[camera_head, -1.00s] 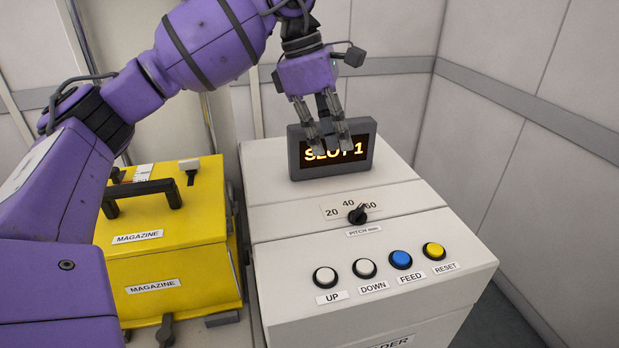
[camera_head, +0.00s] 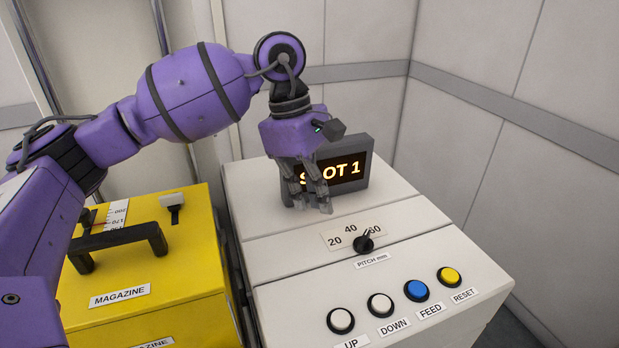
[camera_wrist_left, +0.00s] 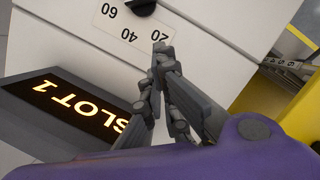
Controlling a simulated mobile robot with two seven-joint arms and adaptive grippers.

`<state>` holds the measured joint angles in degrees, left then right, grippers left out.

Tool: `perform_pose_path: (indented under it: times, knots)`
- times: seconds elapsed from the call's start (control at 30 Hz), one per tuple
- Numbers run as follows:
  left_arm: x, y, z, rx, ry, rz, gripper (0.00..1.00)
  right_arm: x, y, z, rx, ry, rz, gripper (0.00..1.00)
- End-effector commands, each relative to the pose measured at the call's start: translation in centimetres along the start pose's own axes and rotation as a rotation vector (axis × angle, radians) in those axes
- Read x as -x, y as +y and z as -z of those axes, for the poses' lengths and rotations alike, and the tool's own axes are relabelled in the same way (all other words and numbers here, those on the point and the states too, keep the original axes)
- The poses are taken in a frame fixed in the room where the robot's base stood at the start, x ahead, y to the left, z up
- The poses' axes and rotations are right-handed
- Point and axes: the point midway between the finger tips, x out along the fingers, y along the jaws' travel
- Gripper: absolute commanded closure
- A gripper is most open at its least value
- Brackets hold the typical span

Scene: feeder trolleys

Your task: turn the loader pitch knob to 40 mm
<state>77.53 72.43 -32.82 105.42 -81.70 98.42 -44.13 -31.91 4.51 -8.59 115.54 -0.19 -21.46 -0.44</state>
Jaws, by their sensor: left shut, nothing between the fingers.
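The black pitch knob (camera_head: 363,243) sits on the white loader top, with a scale plate (camera_head: 350,233) marked 20, 40 and 60 behind it. Its pointer leans up and right, toward the 60. In the left wrist view only part of the knob (camera_wrist_left: 142,6) shows at the top edge, near the 60. My left gripper (camera_head: 312,207) is shut and empty, pointing down in front of the display and up-left of the knob, apart from it. It also shows in the left wrist view (camera_wrist_left: 162,48), its tips overlapping the scale near the 20. My right gripper is out of view.
The display (camera_head: 345,172) reading SLOT 1 stands behind my left gripper, partly covered by it. White, blue and yellow buttons (camera_head: 417,291) line the loader's front. A yellow magazine (camera_head: 190,255) with a black handle stands left. A wall rises at right.

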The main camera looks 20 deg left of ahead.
Motion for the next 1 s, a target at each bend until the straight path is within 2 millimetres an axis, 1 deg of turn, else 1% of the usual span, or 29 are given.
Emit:
perform_pose_path:
  times: [0.03, 0.1, 0.2, 0.3, 0.4, 0.5, 1.0]
  knots:
    - [-1.2, -0.1, 0.0, 0.000, 0.001, 0.004, 1.00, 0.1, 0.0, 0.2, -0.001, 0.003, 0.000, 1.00]
    - [-2.6, -0.1, -0.1, 0.000, 0.000, 0.004, 1.00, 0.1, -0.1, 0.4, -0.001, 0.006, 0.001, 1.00]
    - [-4.3, -0.1, -0.3, -0.002, -0.001, 0.001, 1.00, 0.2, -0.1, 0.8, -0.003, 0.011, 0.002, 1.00]
    - [-4.2, 0.0, -2.2, -0.005, -0.002, -0.005, 1.00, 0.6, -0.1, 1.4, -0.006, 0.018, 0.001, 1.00]
    - [-4.5, 0.0, -3.2, -0.002, -0.001, -0.004, 1.00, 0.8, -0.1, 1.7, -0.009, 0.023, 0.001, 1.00]
    - [-4.8, 0.0, -3.7, -0.002, 0.000, -0.004, 1.00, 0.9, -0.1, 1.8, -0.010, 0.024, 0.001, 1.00]
    - [-5.0, 0.1, -4.2, 0.004, 0.000, -0.003, 1.00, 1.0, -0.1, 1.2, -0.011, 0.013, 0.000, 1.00]
